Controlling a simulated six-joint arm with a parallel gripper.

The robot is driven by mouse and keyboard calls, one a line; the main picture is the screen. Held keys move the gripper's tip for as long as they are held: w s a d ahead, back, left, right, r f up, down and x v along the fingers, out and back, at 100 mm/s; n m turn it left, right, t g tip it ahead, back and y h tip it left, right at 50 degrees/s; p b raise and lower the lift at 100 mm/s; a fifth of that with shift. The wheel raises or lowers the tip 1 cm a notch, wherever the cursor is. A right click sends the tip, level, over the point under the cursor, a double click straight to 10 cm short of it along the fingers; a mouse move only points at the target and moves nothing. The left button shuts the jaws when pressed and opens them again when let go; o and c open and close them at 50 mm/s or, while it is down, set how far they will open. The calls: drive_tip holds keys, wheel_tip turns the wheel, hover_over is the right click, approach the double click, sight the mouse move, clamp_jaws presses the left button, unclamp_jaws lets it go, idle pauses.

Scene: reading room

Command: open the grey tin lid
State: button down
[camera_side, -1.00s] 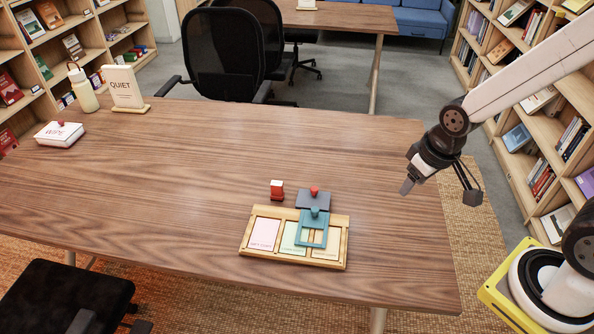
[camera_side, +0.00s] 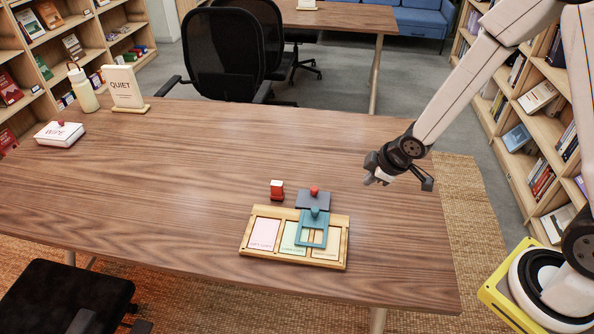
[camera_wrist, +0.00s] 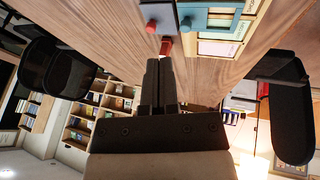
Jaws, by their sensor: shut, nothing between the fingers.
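A dark grey lid (camera_side: 306,204) with a red knob (camera_side: 314,190) lies just behind a wooden tray (camera_side: 290,264) on the table in the side view. A teal frame (camera_side: 301,236) with a teal knob lies in front of it, over the tray. The grey lid also shows at the top of the wrist view (camera_wrist: 164,14). My gripper (camera_side: 368,181) is above the table to the right of the lid and apart from it. In the wrist view its fingers (camera_wrist: 160,63) are together and hold nothing.
A small red block (camera_side: 277,187) stands left of the grey lid. A white box marked WIPE (camera_side: 59,136), a bottle (camera_side: 84,92) and a QUIET sign (camera_side: 125,92) stand at the far left. The table (camera_side: 150,200) between is clear.

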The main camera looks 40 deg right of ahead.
drive_tip(key=w+a+f+n+t+y, duration=0.1)
drive_tip(key=w+a+f+n+y, duration=0.1)
drive_tip(key=f+n, duration=0.3)
drive_tip(key=shift+w+a+f, duration=0.15)
drive_tip(key=shift+w+f, duration=0.45)
drive_tip(key=shift+w, duration=0.15)
drive_tip(key=shift+w+f, duration=0.1)
drive_tip(key=shift+f, duration=0.1)
approach(313, 198)
drive_tip(key=a+f, duration=0.1)
drive_tip(key=f, duration=0.1)
drive_tip(key=s+a+f, duration=0.1)
drive_tip(key=f, duration=0.1)
drive_tip(key=shift+s+a, duration=0.15)
drive_tip(key=shift+a, duration=0.05)
drive_tip(key=shift+w+d+f, duration=0.1)
drive_tip(key=shift+w+d, duration=0.05)
drive_tip(key=shift+w, duration=0.3)
drive_tip(key=shift+w+d+f, duration=0.1)
drive_tip(key=shift+w, duration=0.35)
drive_tip(key=shift+w+d, duration=0.2)
drive_tip(key=shift+w, duration=0.4)
drive_tip(key=shift+w+d, duration=0.15)
drive_tip(key=shift+w, duration=0.4)
